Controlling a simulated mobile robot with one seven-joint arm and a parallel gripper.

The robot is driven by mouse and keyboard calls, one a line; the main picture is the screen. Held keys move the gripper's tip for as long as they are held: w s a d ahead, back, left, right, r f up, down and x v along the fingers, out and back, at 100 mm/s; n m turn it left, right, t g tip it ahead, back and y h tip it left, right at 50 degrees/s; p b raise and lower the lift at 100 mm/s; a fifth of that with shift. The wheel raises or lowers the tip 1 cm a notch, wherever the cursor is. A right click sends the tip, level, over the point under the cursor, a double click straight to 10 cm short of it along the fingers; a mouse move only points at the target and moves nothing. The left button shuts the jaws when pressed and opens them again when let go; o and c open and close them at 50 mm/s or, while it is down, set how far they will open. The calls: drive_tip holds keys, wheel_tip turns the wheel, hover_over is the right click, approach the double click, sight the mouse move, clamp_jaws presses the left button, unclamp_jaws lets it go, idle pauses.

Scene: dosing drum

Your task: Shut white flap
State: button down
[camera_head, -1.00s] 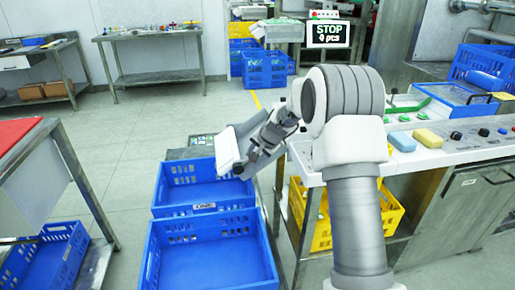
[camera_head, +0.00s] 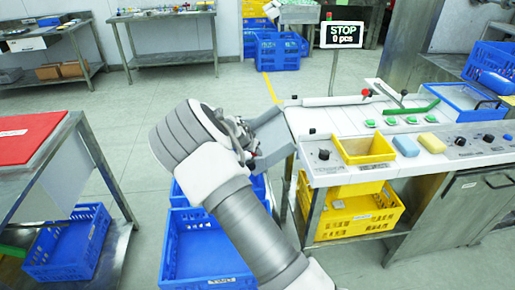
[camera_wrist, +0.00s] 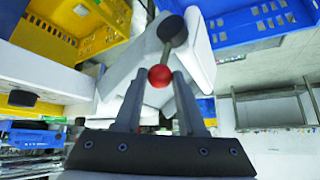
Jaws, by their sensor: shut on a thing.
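The flap (camera_head: 273,139) is a pale grey-white panel at the left end of the white bench, tilted down over the floor beside it. It shows large and pale in the wrist view (camera_wrist: 122,72). A rod with a red ball (camera_wrist: 160,76) on its end and a dark grey knob at its other end stands in front of the flap. My gripper (camera_wrist: 158,80) is shut on the red ball, which sits between the fingertips. In the head view my gripper is mostly hidden behind my arm, close to the flap's left side.
The white bench (camera_head: 350,135) carries a yellow bin (camera_head: 365,150), knobs, green buttons and levers. A yellow crate (camera_head: 350,215) stands beneath it. Blue crates (camera_head: 205,245) lie on the floor below the flap, partly behind my arm. A red-topped table (camera_head: 30,137) stands left.

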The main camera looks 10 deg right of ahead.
drive_tip(key=shift+a+f+n+h+b, duration=0.1)
drive_tip(key=shift+a+n+h+b, duration=0.4)
drive_tip(key=shift+a+h+b, duration=0.65)
drive_tip(key=shift+a+h, duration=0.1)
drive_tip(key=shift+h, duration=0.25)
drive_tip(key=c, duration=0.5)
unclamp_jaws()
drive_tip(key=p+v, duration=0.1)
drive_tip(key=v, duration=1.6)
drive_tip(key=shift+s+p, duration=0.3)
drive_tip(key=shift+p, duration=0.1)
